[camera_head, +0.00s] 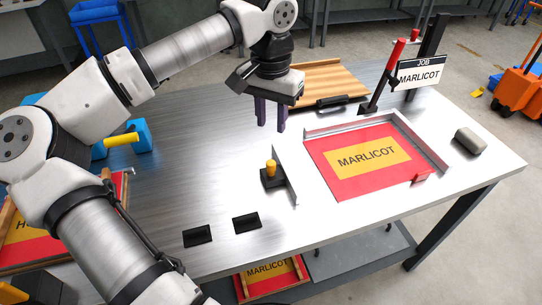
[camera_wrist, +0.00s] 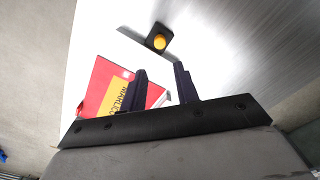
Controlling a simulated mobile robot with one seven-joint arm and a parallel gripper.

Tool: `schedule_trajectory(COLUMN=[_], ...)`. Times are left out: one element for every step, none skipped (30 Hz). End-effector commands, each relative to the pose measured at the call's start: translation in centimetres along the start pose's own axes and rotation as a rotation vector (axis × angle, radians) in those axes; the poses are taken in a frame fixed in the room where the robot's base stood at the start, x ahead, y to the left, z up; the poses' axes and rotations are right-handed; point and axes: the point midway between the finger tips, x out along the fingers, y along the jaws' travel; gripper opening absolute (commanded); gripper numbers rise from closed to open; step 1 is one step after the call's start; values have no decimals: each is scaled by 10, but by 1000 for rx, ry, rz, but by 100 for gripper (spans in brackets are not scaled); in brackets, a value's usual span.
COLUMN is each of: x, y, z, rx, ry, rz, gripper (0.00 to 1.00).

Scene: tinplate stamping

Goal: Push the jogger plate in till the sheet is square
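The jogger plate (camera_head: 286,176) is a thin upright metal plate with a black block and a yellow-orange knob (camera_head: 270,167). It stands left of the sheet, with a gap between them. The knob also shows in the wrist view (camera_wrist: 159,42). The red sheet (camera_head: 330,182) with a yellow MARLICOT panel lies flat between low metal guides at its back and right edges; it also shows in the wrist view (camera_wrist: 98,86). My gripper (camera_head: 270,128) hangs above the table behind the jogger plate, its two dark fingers apart and empty. It touches neither plate nor knob.
A JOB sign (camera_head: 420,72) reading MARLICOT stands behind the sheet beside a red-handled post (camera_head: 396,56). A wooden board (camera_head: 325,80) lies at the back. A grey block (camera_head: 469,141) sits at right. Two black pads (camera_head: 197,236) lie at the front; the left middle of the table is clear.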

Motion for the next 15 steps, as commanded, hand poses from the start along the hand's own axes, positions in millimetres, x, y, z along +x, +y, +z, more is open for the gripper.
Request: schedule_trajectory(x=[3, 5, 10, 13, 18, 25, 30, 36, 45, 52, 58, 67, 74, 80, 88], y=[-2, -3, -3, -2, -2, -2, -2, -2, -1, -1, -1, -1, -1, 0, 0], z=[1, 1, 1, 1, 1, 2, 2, 2, 2, 2, 2, 2, 2, 2, 2], rx=[3, 4, 5, 5, 5, 5, 5, 5, 4, 5, 5, 4, 4, 5, 6], ry=[-7, -8, -9, -9, -9, -8, -9, -8, -8, -8, -8, -8, -7, -7, -7], rz=[-8, -9, -9, -8, -6, -4, -4, -4, -3, -3, -2, -2, -2, 0, -2], gripper=[31, 31, 31, 31, 31, 31, 31, 31, 31, 31, 31, 31, 31, 31, 31])
